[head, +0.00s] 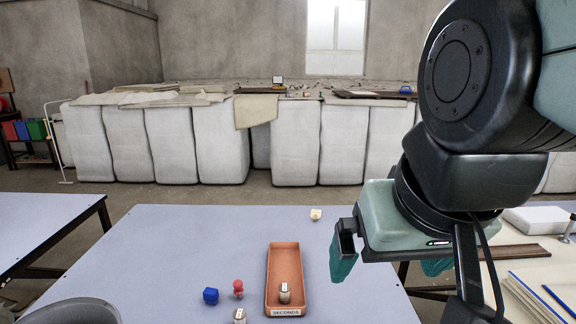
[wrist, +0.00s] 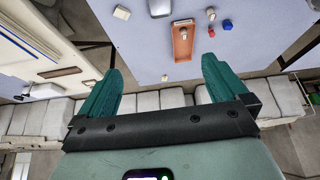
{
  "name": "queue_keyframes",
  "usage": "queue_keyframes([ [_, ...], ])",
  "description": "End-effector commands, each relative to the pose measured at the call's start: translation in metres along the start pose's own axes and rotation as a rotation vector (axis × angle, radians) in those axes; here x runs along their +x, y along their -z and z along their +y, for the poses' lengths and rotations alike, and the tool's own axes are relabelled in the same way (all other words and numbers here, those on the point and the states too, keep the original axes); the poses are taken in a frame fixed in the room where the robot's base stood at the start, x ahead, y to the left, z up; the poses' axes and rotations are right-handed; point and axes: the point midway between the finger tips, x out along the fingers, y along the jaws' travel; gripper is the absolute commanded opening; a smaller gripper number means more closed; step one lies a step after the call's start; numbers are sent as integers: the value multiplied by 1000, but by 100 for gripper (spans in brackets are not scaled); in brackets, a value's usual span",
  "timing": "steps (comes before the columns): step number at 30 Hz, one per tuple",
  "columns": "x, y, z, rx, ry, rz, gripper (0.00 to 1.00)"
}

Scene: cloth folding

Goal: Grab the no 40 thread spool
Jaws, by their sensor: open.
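Pale spool-like pieces with small marks on top are in view. I cannot read a 40 on any of them. One spool (head: 285,293) stands inside the orange tray (head: 270,262), near its labelled end; it also shows in the wrist view (wrist: 184,34). Another spool (head: 240,316) stands on the table left of the tray, cut by the head view's bottom edge. A cream piece (head: 315,214) lies near the table's far edge. My gripper (head: 390,266) is open and empty, raised right of the tray; its two green fingers stand wide apart in the wrist view (wrist: 160,85).
A red piece (head: 238,288) and a blue piece (head: 210,296) are left of the tray, whose label reads SECONDS. A grey rounded object (head: 75,312) is at bottom left. Another cream piece (wrist: 121,13) and a grey object (wrist: 160,8) show in the wrist view. The table's far left is clear.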

Motion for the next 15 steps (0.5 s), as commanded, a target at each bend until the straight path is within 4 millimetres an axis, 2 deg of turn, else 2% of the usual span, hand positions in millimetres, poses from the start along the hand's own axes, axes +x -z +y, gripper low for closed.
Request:
queue_keyframes([
  [2,0,-10,4,-2,-11,17,100],
  [6,0,-16,6,-4,-17,25,100],
  [13,0,-15,6,-4,-16,24,69],
  [15,0,-15,6,-4,-16,24,67],
])
